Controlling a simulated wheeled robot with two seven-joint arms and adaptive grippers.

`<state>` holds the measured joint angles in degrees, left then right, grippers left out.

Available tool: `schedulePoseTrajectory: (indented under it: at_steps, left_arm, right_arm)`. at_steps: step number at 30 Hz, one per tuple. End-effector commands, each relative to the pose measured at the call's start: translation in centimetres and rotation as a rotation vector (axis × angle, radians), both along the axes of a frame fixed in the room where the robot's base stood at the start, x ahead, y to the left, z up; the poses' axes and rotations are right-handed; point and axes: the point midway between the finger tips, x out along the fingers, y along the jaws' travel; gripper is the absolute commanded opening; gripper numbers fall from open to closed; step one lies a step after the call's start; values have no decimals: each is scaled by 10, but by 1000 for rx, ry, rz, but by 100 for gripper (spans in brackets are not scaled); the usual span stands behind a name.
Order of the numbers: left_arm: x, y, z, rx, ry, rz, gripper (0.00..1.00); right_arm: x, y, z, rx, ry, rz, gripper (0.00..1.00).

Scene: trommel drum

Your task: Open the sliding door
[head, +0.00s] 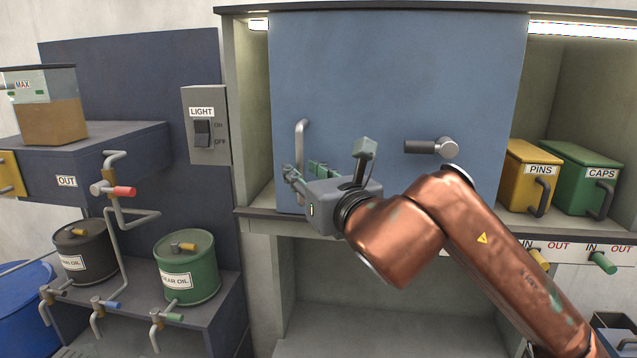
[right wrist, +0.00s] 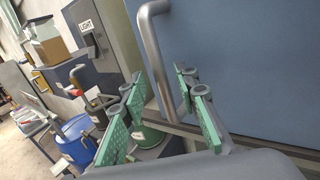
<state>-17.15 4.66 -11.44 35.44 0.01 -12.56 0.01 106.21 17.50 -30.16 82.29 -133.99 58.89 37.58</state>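The sliding door is a large blue panel (head: 400,85) in front of the cabinet, also filling the upper right of the right wrist view (right wrist: 240,60). A vertical grey bar handle (head: 300,135) is fixed near its left edge; it also shows in the right wrist view (right wrist: 158,60). A dark lever on a round grey pivot (head: 447,148) sits on the door's right half, pointing left. My right gripper (head: 305,172) is at the handle's lower part, its green-padded fingers apart. In the right wrist view the handle's lower end appears between the fingers (right wrist: 160,108), with no clear contact. My left gripper is out of view.
Cabinet space shows at both sides of the door; yellow PINS (head: 530,178) and green CAPS (head: 582,180) boxes stand at the right. A LIGHT switch box (head: 207,125) is left of the cabinet. Pipes, valves and oil drums (head: 187,268) stand further left. The lower shelf looks empty.

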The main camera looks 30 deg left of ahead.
Motion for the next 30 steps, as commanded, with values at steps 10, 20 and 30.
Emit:
schedulePoseTrajectory:
  at_steps: [10,20,30]
  left_arm:
    - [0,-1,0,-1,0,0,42]
    - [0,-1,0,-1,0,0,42]
    - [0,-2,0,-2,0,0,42]
  right_arm:
    - [-43,-56,0,1,-2,-1,28]
    - [-59,-75,-1,0,1,0,28]
    - [-59,-75,0,0,1,0,28]
